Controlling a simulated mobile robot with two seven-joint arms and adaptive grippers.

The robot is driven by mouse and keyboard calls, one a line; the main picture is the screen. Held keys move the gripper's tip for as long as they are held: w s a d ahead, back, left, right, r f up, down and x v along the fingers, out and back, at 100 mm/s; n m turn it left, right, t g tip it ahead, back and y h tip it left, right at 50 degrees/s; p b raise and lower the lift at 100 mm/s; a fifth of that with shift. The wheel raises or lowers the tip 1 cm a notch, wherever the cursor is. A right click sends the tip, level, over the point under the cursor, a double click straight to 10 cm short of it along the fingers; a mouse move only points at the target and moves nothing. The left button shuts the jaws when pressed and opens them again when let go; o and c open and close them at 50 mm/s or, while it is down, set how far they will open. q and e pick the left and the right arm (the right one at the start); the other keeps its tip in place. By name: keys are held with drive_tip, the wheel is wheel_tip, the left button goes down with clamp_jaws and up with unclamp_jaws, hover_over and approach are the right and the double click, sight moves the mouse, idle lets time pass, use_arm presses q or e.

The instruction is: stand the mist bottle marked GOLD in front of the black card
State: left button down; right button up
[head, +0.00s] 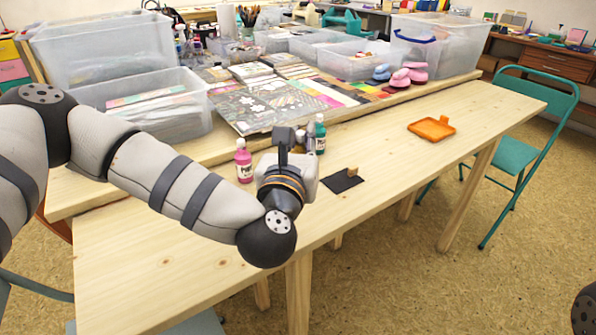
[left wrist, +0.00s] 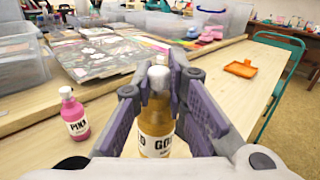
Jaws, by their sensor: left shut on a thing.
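My left gripper (head: 290,140) is shut on the mist bottle marked GOLD (left wrist: 155,128), a yellow-gold bottle with a white cap. Its label faces the left wrist view, between the two fingers (left wrist: 160,80). In the head view the gripper and wrist hide most of it. I cannot tell whether its base touches the table. The black card (head: 340,182) lies flat on the table, to the right of my gripper in the head view. A small wooden block (head: 352,171) stands on its far part. My right gripper is out of view.
A pink bottle (head: 243,162) labelled PINK stands left of my gripper, also in the left wrist view (left wrist: 74,115). A green bottle (head: 320,135) stands just behind my gripper. An orange tray (head: 432,129) lies farther right. The table (head: 400,170) between card and tray is clear.

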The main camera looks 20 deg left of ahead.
use_arm(q)
drive_tip(key=w+a+f, duration=0.1)
drive_tip(key=w+f, duration=0.2)
drive_tip(key=f, duration=0.4)
drive_tip(key=shift+a+f+b, duration=0.35)
drive_tip(key=shift+b, duration=0.05)
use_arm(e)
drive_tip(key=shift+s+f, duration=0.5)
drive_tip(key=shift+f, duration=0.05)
use_arm(q)
drive_tip(key=shift+f, duration=0.1)
